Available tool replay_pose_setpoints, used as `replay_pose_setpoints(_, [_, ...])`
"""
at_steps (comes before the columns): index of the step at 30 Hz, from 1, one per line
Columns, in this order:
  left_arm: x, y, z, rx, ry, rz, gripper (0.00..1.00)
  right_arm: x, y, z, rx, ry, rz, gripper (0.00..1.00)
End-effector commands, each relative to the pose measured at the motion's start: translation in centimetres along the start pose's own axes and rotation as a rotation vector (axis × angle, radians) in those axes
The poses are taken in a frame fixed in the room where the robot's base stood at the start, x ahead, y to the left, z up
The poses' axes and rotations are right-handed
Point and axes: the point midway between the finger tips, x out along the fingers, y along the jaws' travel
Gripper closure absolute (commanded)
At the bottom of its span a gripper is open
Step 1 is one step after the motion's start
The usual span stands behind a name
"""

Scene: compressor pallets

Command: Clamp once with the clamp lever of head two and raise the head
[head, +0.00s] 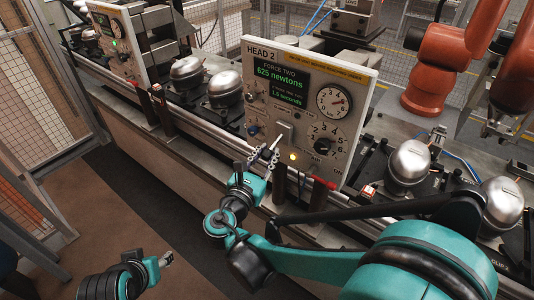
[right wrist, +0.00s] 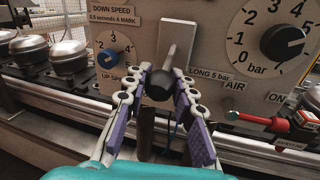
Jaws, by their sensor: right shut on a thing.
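The head two panel (head: 310,100) carries a "HEAD 2" label and a green display reading 625 newtons. Its clamp lever (head: 278,141) sticks out below the display, angled down and toward me. In the right wrist view the lever's black ball knob (right wrist: 160,85) sits between the fingertips of my right gripper (right wrist: 160,88). My right gripper (head: 263,157) is shut on that knob, and its fingers hide part of it. My left gripper (head: 166,258) is low at the left, away from the panel; its fingers are too small to judge.
A pressure dial (head: 334,101), a black air knob (head: 322,146) and a lit yellow lamp (head: 292,157) are on the panel. A red-handled valve (right wrist: 255,119) sits right of my gripper. Silver compressors (head: 409,162) stand along the line. An orange robot arm (head: 432,75) is behind.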

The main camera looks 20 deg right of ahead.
Motion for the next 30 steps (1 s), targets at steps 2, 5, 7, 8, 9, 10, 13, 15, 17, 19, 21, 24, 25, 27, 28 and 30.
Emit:
replay_pose_setpoints(2, [-0.8,0.0,-0.5,0.0,0.0,0.0,0.52,-0.1,0.0,0.5,0.006,0.022,-0.003,1.0])
replay_pose_setpoints(5, [-1.8,0.0,-1.3,0.0,0.0,0.0,0.52,-0.2,0.1,1.0,0.019,0.066,-0.008,1.0])
replay_pose_setpoints(7, [-2.8,0.0,-2.0,0.0,0.0,0.0,0.52,-0.3,0.2,1.5,0.03,0.107,-0.014,1.0])
replay_pose_setpoints(8, [-3.2,0.0,-2.3,0.0,0.0,0.0,0.52,-0.3,0.3,1.7,0.036,0.127,-0.016,1.0])
replay_pose_setpoints(9, [-3.9,0.0,-2.8,0.0,0.0,0.0,0.52,-0.3,0.3,2.0,0.043,0.155,-0.02,1.0])
replay_pose_setpoints(10, [-4.4,0.0,-3.1,0.0,0.0,0.0,0.52,-0.3,0.3,2.2,0.048,0.178,-0.023,1.0])
replay_pose_setpoints(13, [-6.1,0.0,-4.4,0.0,0.0,0.0,0.52,-0.4,0.4,3.0,0.069,0.259,-0.032,1.0])
replay_pose_setpoints(15, [-7.2,0.0,-5.2,0.0,0.0,0.0,0.52,-0.4,0.5,3.5,0.085,0.319,-0.04,1.0])
replay_pose_setpoints(17, [-8.2,0.0,-5.9,0.0,0.0,0.0,0.52,-0.4,0.5,3.8,0.097,0.369,-0.047,1.0])
replay_pose_setpoints(19, [-9.2,0.0,-6.6,0.0,0.0,0.0,0.52,-0.3,0.6,4.2,0.113,0.427,-0.053,1.0])
replay_pose_setpoints(21, [-10.1,0.0,-7.2,0.0,0.0,0.0,0.52,-0.2,0.6,4.5,0.127,0.482,-0.061,1.0])
replay_pose_setpoints(24, [-11.0,0.0,-7.9,0.0,0.0,0.0,0.52,-0.1,0.5,4.9,0.145,0.554,-0.069,1.0])
replay_pose_setpoints(25, [-11.2,0.0,-8.0,0.0,0.0,0.0,0.52,-0.1,0.6,5.0,0.151,0.574,-0.071,1.0])
replay_pose_setpoints(27, [-11.6,0.0,-8.3,0.0,0.0,0.0,0.52,0.0,0.6,5.2,0.162,0.618,-0.076,1.0])
replay_pose_setpoints(28, [-11.8,0.0,-8.4,0.0,0.0,0.0,0.52,0.1,0.6,5.3,0.166,0.634,-0.078,1.0])
replay_pose_setpoints(30, [-12.0,0.0,-8.6,0.0,0.0,0.0,0.52,0.1,0.7,5.3,0.166,0.645,-0.077,1.0])
